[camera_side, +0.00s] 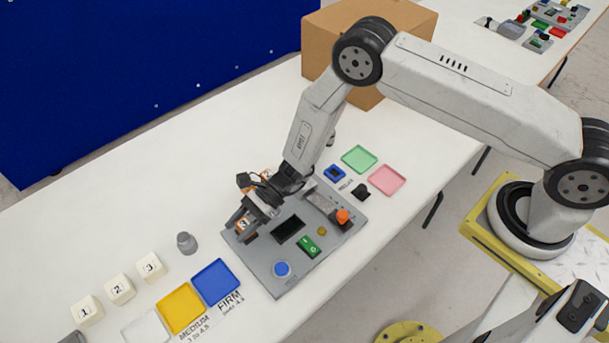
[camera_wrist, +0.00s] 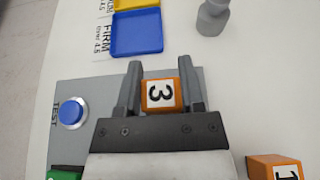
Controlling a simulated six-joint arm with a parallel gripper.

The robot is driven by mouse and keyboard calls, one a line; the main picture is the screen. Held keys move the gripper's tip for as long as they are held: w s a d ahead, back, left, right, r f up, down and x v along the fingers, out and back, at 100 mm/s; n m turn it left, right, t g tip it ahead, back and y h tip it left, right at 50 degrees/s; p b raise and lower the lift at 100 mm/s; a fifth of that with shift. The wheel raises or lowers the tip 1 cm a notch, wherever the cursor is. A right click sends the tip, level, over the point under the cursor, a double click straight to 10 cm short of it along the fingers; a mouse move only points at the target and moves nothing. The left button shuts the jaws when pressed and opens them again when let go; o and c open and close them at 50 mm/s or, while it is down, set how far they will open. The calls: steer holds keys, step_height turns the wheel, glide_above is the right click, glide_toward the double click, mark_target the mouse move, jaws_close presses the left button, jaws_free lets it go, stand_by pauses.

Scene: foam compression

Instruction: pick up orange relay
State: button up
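An orange block with a white face marked 3 (camera_wrist: 160,95) sits between my gripper's two fingers in the wrist view; its sides meet both fingers with no clear gap. My gripper (camera_side: 246,219) is low over the left part of the grey panel in the side view, and the same orange block (camera_side: 243,224) shows at its fingertips. I cannot tell whether it is lifted off the panel. Another orange block, marked 1 (camera_wrist: 274,168), lies at the lower right of the wrist view. Nothing orange is clearly labelled as a relay.
The grey panel (camera_side: 262,262) carries a blue button (camera_side: 282,269), a green switch (camera_side: 309,246) and an orange knob (camera_side: 343,216). White numbered cubes (camera_side: 119,288), a grey weight (camera_side: 187,243), yellow (camera_side: 181,307) and blue (camera_side: 216,282) trays stand left. A cardboard box (camera_side: 318,45) stands behind.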

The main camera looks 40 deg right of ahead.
jaws_close()
steer(key=shift+r, duration=0.15)
steer(key=shift+r, duration=0.8)
steer(key=s+d+r, duration=0.6)
steer(key=s+r, duration=0.5)
steer(key=s, duration=0.1)
steer(key=shift+d, duration=0.4)
steer(key=shift+s, duration=0.1)
